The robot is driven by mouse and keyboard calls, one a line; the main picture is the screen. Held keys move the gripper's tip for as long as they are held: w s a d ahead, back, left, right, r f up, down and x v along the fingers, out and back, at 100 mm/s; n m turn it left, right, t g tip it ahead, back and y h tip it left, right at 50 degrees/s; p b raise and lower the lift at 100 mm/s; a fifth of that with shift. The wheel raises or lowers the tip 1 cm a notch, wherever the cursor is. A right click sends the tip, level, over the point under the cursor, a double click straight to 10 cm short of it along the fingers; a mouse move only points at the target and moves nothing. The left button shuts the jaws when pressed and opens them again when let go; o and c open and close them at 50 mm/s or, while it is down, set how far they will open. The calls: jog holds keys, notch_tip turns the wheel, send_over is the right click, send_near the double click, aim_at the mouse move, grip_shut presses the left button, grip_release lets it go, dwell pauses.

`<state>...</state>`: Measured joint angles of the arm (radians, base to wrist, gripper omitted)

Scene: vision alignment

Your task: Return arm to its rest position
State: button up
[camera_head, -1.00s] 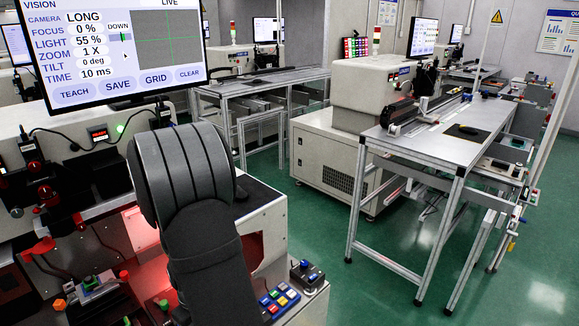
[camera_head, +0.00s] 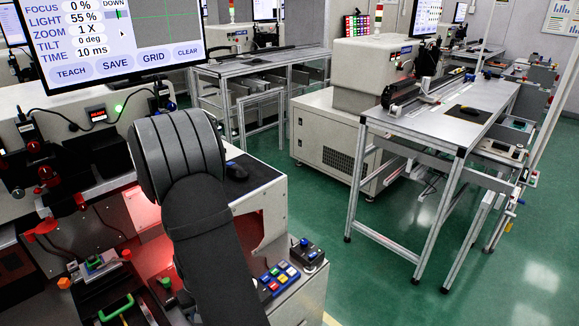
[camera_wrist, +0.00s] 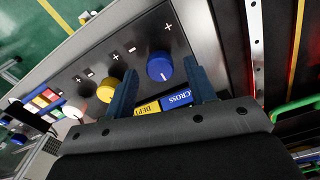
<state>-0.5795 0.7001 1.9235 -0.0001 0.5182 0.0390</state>
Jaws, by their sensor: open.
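In the wrist view my gripper (camera_wrist: 160,92) shows two dark blue fingers spread apart, with nothing held between them. A panel (camera_wrist: 120,62) with a blue knob (camera_wrist: 160,66), a yellow knob (camera_wrist: 107,88) and a white knob (camera_wrist: 74,111) lies beyond the fingers. Blue and yellow labels (camera_wrist: 163,103) show between the fingers. I cannot tell whether a fingertip touches the panel. In the head view my dark arm rises through the middle of the machine bench, and its gripper is hidden.
A monitor (camera_head: 100,45) stands at upper left. A keypad with coloured buttons (camera_head: 279,277) and a joystick box (camera_head: 307,254) sit by the bench's right corner. A green handle (camera_head: 116,307) is at lower left. Green floor (camera_head: 400,270) is open to the right.

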notch_tip(320, 180, up, 15)
jog(key=shift+r, duration=0.2)
dwell(0.4)
dwell(1.6)
jog(key=o, duration=0.6)
jog(key=shift+w+d+r, duration=0.1)
jog(key=o, duration=0.5)
jog(key=r+m, duration=0.1)
jog(key=w+d+r+m, duration=0.1)
jog(key=m, duration=0.1)
jog(key=w+m, duration=0.1)
jog(key=m, duration=0.1)
jog(key=shift+w+d+r, duration=0.15)
jog(key=shift+d+r, duration=0.2)
jog(key=shift+r, duration=0.05)
jog(key=w+d+r+m, duration=0.35)
jog(key=r+m, duration=0.25)
jog(key=m, duration=0.4)
notch_tip(320, 180, down, 10)
jog(key=shift+d+f, duration=0.2)
jog(key=shift+f, duration=0.05)
jog(key=shift+r, duration=0.1)
